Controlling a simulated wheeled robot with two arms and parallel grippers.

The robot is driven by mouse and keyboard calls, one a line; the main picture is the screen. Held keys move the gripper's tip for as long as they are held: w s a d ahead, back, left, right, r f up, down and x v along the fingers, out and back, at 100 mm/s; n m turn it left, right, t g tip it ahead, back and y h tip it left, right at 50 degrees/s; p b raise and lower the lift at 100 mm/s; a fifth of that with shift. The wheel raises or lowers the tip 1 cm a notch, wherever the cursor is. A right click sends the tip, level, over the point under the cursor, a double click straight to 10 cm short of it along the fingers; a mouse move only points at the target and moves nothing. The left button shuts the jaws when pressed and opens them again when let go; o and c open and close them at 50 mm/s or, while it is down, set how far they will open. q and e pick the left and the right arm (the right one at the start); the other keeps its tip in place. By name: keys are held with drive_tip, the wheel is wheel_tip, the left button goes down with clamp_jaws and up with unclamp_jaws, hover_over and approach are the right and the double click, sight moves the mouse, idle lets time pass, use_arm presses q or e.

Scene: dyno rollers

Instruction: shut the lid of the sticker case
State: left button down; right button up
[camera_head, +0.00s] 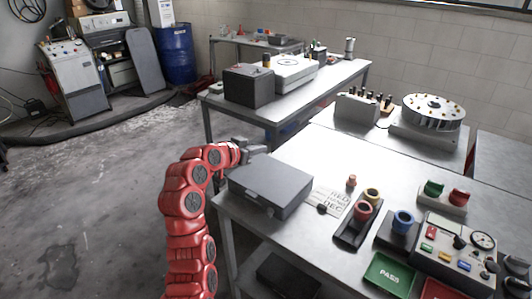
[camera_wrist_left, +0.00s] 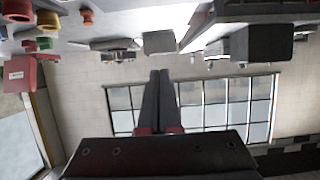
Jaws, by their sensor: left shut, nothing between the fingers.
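The sticker case, a flat dark grey box (camera_head: 271,184), lies at the near left corner of the front table in the head view. Its top looks flat and down on the body; I see no clear gap between lid and body at this size. My left gripper (camera_head: 262,149) is just beyond the far left edge of the case, and I cannot tell whether it touches it. In the left wrist view its two dark fingers (camera_wrist_left: 160,73) are together with nothing between them. My right gripper is not in view.
A printed sheet (camera_head: 330,199), a ring holder (camera_head: 352,231), a green tray (camera_head: 389,274) and a control box (camera_head: 456,254) stand right of the case. A grey block with pegs (camera_head: 357,107) and a round drum (camera_head: 433,111) stand behind. The floor left of the table is clear.

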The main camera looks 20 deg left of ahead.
use_arm(q)
drive_tip(key=s+f+t+h+b, duration=0.1)
drive_tip(key=s+f+t+b, duration=0.1)
drive_tip(key=f+b, duration=0.3)
drive_tip(key=s+a+f+t+h+b, duration=0.1)
drive_tip(key=f+b, duration=0.4)
drive_tip(key=b, duration=0.8)
drive_tip(key=s+a+f+t+b, duration=0.1)
drive_tip(key=s+f+t+b, duration=0.2)
drive_tip(key=b, duration=0.7)
wheel_tip(320, 180, down, 2)
drive_tip(key=shift+t+h, duration=0.4)
drive_tip(key=shift+t, duration=0.4)
drive_tip(key=shift+b, duration=0.6)
